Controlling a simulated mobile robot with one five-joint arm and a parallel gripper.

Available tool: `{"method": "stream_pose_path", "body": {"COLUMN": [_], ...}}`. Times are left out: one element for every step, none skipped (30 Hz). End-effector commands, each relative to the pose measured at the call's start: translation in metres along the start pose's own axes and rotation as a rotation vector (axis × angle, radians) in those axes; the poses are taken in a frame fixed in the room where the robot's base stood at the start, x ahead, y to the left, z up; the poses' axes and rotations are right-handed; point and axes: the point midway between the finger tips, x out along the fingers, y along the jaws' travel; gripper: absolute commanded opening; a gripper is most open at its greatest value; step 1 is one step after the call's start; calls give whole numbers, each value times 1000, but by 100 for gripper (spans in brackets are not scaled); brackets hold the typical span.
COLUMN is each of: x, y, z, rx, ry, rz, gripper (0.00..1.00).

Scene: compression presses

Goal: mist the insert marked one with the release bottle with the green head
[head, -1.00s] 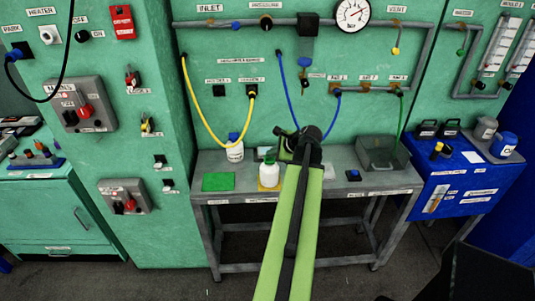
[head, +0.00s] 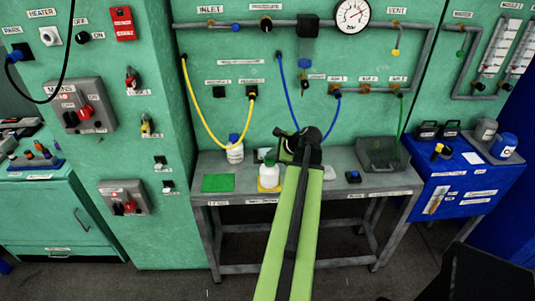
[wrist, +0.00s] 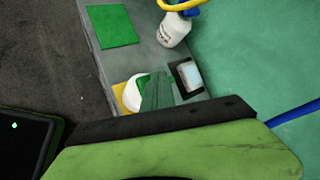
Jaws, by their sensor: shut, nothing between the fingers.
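The release bottle with the green head (head: 268,177) is white and stands on a yellow mat on the grey bench. My gripper (head: 284,148) is shut and empty, just right of the bottle and above the bench in the head view. I cannot tell whether it touches the bottle. No insert marked one can be made out. A small pale block in a dark frame (wrist: 188,76) lies behind the bottle, its marking unreadable.
A white bottle with a blue head (head: 235,152) stands behind and left. A green mat (head: 218,183) lies bare at the bench's left. Yellow and blue hoses hang at the wall.

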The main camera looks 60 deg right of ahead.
Motion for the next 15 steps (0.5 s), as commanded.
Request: {"method": "stream_pose_path", "body": {"x": [0, 0, 0, 0, 0, -1, -3, -5, -8, -10, -13, -17, -20, -22, -25], "y": [0, 0, 0, 0, 0, -1, -2, -3, -6, -8, -10, -12, -14, -16, -18], "z": [0, 0, 0, 0, 0, 1, 2, 3, 6, 7, 9, 12, 14, 16, 18], "rx": [0, 0, 0, 0, 0, 0, 0, 0, 0, 0, 0, 0, 0, 0, 0], "ry": [0, 0, 0, 0, 0, 0, 0, 0, 0, 0, 0, 0, 0, 0, 0], "rz": [0, 0, 0, 0, 0, 0, 0, 0, 0, 0, 0, 0, 0, 0, 0], "gripper": [0, 0, 0, 0, 0, 0, 0, 0, 0, 0, 0, 0, 0, 0, 0]}}
